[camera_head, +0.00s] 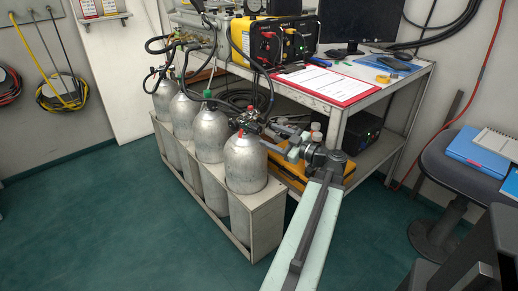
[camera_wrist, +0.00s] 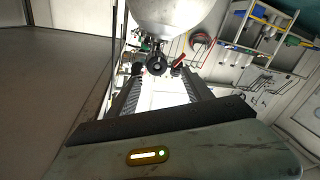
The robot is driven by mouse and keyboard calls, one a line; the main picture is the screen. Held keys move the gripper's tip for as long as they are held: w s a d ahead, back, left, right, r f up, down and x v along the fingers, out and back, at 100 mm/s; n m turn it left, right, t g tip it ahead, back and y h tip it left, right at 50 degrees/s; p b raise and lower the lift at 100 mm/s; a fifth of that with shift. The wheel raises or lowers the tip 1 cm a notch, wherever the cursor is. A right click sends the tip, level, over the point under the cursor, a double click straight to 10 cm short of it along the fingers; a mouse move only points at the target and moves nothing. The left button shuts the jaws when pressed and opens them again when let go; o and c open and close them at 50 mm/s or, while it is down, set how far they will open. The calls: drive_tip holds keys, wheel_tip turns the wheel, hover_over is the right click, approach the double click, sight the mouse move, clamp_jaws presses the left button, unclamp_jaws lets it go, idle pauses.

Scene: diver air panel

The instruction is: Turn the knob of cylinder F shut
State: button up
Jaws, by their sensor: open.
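A row of grey cylinders stands in a rack; the nearest cylinder (camera_head: 245,165) has a red-marked valve on top. No letter is readable, so I cannot tell which is cylinder F. My gripper (camera_head: 281,138) is open, just right of the nearest cylinder's valve. In the wrist view, a black round knob (camera_wrist: 156,65) shows just beyond and between the fingertips of my gripper (camera_wrist: 160,74), under the pale cylinder body (camera_wrist: 172,12). The fingers appear apart from the knob; contact cannot be made out.
The pale rack (camera_head: 262,222) encloses the cylinders' lower parts. Black hoses (camera_head: 268,92) loop above the valves. A workbench (camera_head: 400,90) with a yellow-black panel (camera_head: 275,42) and red clipboard (camera_head: 317,83) stands behind. A dark chair (camera_head: 450,172) is at right. The green floor is clear at front left.

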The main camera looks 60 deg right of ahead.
sight(260, 130)
drive_tip(key=w, duration=0.2)
drive_tip(key=w+d, duration=0.1)
drive_tip(key=w, duration=0.4)
drive_tip(key=shift+d+f, duration=0.2)
drive_tip(key=shift+d, duration=0.05)
clamp_jaws()
